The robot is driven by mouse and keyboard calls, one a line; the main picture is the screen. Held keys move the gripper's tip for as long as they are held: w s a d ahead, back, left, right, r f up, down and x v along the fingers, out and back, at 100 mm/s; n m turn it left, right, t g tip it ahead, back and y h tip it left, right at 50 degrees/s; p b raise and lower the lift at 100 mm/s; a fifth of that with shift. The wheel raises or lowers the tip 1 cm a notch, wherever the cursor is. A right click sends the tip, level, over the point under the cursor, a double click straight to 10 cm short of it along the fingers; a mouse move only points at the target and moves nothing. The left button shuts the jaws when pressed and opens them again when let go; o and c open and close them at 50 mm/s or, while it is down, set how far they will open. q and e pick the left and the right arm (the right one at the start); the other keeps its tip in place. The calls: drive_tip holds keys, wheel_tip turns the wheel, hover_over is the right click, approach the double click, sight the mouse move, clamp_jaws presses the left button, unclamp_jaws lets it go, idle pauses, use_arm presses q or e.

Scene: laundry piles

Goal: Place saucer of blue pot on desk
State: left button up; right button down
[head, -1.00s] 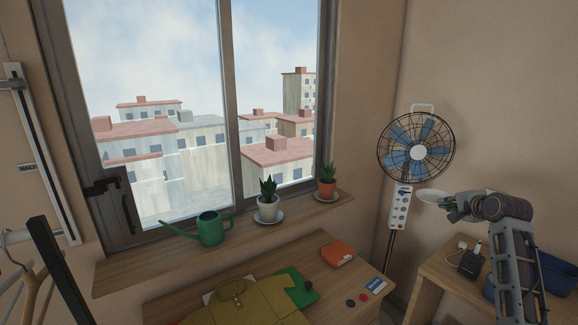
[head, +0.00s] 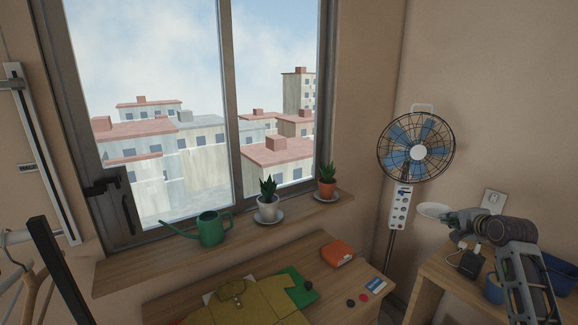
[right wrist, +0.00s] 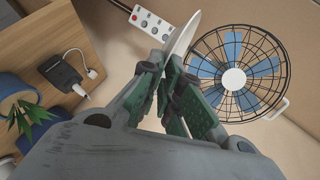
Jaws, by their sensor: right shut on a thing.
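My right gripper (head: 452,218) is shut on a white saucer (head: 433,210) and holds it in the air in front of the fan. In the right wrist view the saucer (right wrist: 184,36) is tilted nearly edge-on between the fingertips (right wrist: 168,68). The blue pot (head: 493,289) is partly hidden behind my right arm; it also shows with a green plant at the left of the right wrist view (right wrist: 12,84). A wooden desk (head: 320,285) is at bottom centre. Another wooden top (head: 436,270) is at right. My left gripper is not in view.
A standing fan (head: 416,152) is behind the saucer. A black charger (head: 470,264) is on the right top. The sill (head: 130,270) holds a green watering can (head: 210,229) and two potted plants. A yellow shirt (head: 245,305) and orange box (head: 337,252) lie on the centre desk.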

drive_tip(key=s+a+f+n+y, duration=0.3)
drive_tip(key=s+a+f+y, duration=0.1)
drive_tip(key=s+a+f, duration=1.4)
drive_tip(key=w+a+m+h, duration=0.2)
drive_tip(key=a+h, duration=0.1)
drive_tip(key=a, duration=0.9)
idle(1.3)
drive_tip(key=shift+a+r, duration=0.1)
drive_tip(key=shift+a, duration=0.05)
idle(0.3)
